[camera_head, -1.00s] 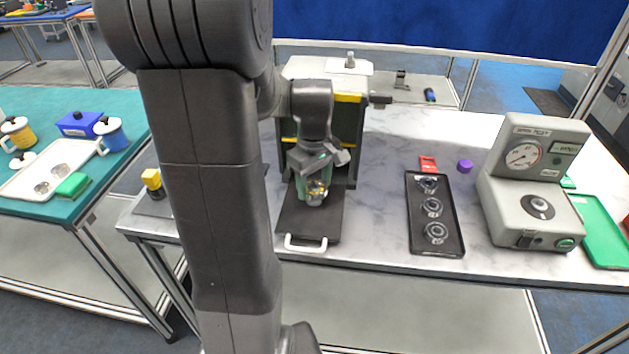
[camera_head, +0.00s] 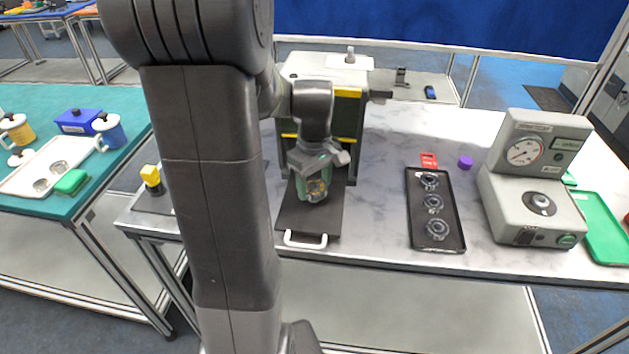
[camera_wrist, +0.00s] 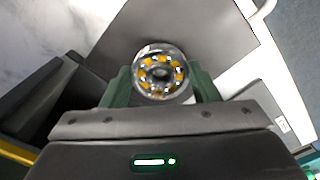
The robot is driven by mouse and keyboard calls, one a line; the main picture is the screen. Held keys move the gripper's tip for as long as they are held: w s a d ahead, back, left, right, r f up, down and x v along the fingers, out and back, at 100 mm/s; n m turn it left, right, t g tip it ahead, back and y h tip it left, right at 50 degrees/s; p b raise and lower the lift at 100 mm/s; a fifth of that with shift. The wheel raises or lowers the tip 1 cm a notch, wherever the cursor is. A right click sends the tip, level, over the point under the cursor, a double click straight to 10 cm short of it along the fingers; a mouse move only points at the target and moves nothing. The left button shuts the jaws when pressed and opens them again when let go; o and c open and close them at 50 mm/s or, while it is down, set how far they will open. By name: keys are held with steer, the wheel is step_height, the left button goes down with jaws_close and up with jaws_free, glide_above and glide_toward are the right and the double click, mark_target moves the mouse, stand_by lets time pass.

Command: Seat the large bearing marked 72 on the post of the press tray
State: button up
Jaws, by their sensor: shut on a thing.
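My gripper (camera_wrist: 160,82) has green fingers and is shut on a round metal bearing (camera_wrist: 161,73) with orange-yellow parts around a grey centre. No mark is readable on it. In the head view my gripper (camera_head: 317,192) points down over the press tray (camera_head: 292,219), a dark plate with a white handle. The tray also shows behind the bearing in the wrist view (camera_wrist: 195,25). The post is not discernible, hidden by the bearing and fingers. I cannot tell whether the bearing touches it.
The press (camera_head: 350,125) stands just behind the tray. To the right are a black tray (camera_head: 417,233) with three bearings, a purple cylinder (camera_head: 465,162), a red item (camera_head: 429,159) and a grey gauge machine (camera_head: 522,210). Bare marble lies between the press tray and black tray.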

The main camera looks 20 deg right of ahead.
steer(key=shift+f, duration=0.3)
steer(key=o, duration=1.6)
steer(key=shift+c, duration=0.2)
step_height(320, 180, up, 8)
steer(key=p, duration=0.6)
steer(key=shift+f, duration=0.25)
steer(key=shift+o, duration=0.6)
